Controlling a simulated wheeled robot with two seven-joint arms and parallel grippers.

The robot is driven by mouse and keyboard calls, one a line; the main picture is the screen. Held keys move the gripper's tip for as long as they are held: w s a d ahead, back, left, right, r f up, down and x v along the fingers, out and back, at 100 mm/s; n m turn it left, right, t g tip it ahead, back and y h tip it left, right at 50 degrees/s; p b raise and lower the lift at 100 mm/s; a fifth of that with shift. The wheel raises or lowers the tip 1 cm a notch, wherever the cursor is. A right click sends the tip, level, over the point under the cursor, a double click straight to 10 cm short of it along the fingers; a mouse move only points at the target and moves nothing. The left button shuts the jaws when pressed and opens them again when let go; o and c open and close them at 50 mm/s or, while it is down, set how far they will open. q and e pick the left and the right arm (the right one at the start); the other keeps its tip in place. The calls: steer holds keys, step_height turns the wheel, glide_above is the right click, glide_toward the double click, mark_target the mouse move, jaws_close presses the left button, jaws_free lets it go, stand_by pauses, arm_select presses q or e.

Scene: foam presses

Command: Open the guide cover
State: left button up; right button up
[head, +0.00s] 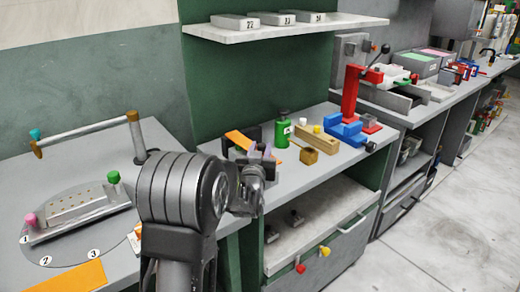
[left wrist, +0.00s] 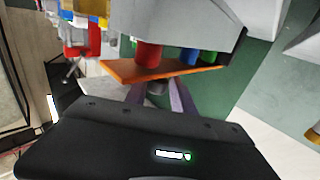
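An orange flat plate (head: 240,140), which may be the guide cover, lies by dark blocks on the middle bench. In the left wrist view the orange plate (left wrist: 165,70) crosses just ahead of my fingers. My left gripper (head: 263,152) reaches over the bench edge beside it, partly hidden by its own wrist. In the left wrist view its two purple-grey fingers (left wrist: 158,90) stand apart. My right gripper is not in view.
A green bottle (head: 283,130), a wooden block (head: 308,156), a yellowish bar (head: 315,139) and a red-blue press (head: 350,105) stand to the right. A perforated fixture (head: 80,210) and another orange plate (head: 68,278) are on the left table. A shelf (head: 290,28) hangs above.

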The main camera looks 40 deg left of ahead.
arm_select(q)
steer(key=shift+s+a, duration=0.1)
steer(key=shift+a, duration=0.1)
jaws_close()
steer(key=shift+a, duration=0.1)
stand_by(0.6)
